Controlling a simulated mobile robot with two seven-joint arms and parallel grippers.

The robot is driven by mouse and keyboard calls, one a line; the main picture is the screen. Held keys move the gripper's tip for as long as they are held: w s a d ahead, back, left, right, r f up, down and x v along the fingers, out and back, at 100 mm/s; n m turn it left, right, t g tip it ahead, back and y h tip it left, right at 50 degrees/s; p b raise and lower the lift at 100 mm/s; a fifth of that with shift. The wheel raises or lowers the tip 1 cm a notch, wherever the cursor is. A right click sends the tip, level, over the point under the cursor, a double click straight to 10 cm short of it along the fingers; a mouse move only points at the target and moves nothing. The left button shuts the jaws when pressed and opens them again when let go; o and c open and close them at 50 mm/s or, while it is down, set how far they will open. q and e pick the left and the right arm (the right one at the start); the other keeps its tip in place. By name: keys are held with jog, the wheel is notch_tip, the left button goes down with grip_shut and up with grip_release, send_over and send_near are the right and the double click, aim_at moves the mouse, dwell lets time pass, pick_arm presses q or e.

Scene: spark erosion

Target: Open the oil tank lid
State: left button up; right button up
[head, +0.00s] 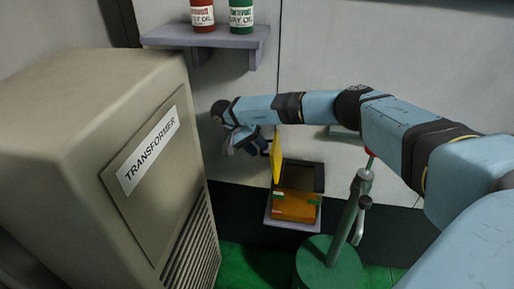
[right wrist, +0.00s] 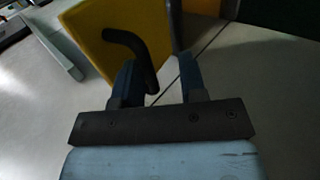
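The oil tank (head: 296,207) is an orange box on a small ledge. Its yellow lid (head: 276,158) stands up, roughly vertical, at the tank's left side, and the dark top of the tank shows beside it. In the right wrist view the lid (right wrist: 92,32) fills the upper middle, with a bent black handle (right wrist: 140,52) on its face. My right gripper (head: 263,146) is just left of the raised lid. In the right wrist view its two fingers (right wrist: 158,78) are apart, and the handle's lower end shows between them; contact cannot be told. My left gripper is not in view.
A large beige transformer cabinet (head: 105,150) stands close on the left. A green post (head: 345,220) with a lever stands right of the tank. A shelf (head: 205,37) above holds a red can (head: 202,14) and a green can (head: 241,16).

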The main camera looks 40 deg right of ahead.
jog(key=v, duration=0.7)
jog(key=shift+w, duration=0.2)
jog(key=shift+a+r, duration=0.1)
jog(key=shift+a, duration=0.05)
